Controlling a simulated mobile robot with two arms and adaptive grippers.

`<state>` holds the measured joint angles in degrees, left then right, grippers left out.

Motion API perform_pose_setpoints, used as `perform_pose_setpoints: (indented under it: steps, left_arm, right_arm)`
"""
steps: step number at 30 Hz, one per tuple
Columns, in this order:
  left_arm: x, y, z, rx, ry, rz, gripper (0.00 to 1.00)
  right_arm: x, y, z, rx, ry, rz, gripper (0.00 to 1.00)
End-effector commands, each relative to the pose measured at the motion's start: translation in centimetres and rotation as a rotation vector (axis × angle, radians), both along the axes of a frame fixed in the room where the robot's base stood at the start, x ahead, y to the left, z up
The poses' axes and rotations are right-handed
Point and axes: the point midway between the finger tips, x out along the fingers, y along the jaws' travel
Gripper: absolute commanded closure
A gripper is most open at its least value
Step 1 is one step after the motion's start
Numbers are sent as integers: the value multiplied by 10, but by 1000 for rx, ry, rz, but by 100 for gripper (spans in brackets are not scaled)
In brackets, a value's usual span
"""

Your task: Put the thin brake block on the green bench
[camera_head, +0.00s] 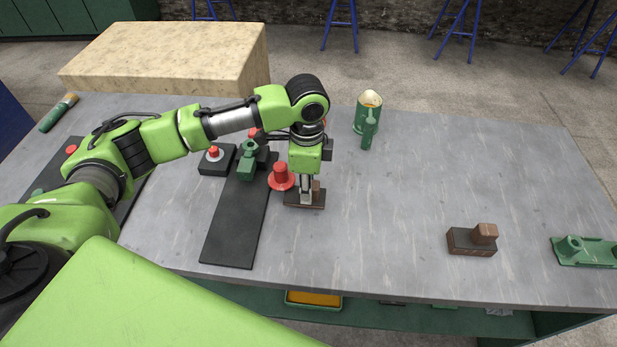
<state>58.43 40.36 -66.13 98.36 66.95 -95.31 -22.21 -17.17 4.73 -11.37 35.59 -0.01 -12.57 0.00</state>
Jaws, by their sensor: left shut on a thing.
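My left gripper (305,190) points down over the grey worktop and is shut on a thin, dark brown brake block (292,199). The block has a flat base and a small brown upright part, partly hidden by the fingers. I cannot tell whether its base touches the worktop. A second, thicker brown block (461,242) stands apart to the right. The worktop (400,210) has a green frame and lower shelf below. A dark green cabinet (70,18) stands at the far left back; I cannot tell which is the green bench. My right gripper is not in view.
Close left of the gripper are a red knob-like piece (281,178), a black mat (235,230) and a green part (247,160). A beige slab (165,55) is at back left. The centre right is clear.

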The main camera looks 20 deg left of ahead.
Motion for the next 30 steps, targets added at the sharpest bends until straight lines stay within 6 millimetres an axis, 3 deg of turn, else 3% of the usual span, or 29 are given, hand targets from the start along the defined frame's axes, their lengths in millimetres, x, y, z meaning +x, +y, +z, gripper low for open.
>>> perform_pose_setpoints:
  steps: [8,13,23,24,25,26,30]
  left_arm:
    - [33,10,2,0,-1,4,100]
    - [32,10,-14,0,-1,1,100]
    - [31,9,-17,0,0,1,100]
    - [31,9,-18,0,0,1,73]
    - [31,9,-18,0,0,1,65]
    - [31,9,-18,0,-1,1,61]
    - [31,9,-18,0,-1,1,61]
  right_arm:
    - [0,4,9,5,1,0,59]
    - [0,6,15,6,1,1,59]
    - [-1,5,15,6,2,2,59]
    - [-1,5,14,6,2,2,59]
    - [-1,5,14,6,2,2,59]
    - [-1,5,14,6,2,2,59]
    - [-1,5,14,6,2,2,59]
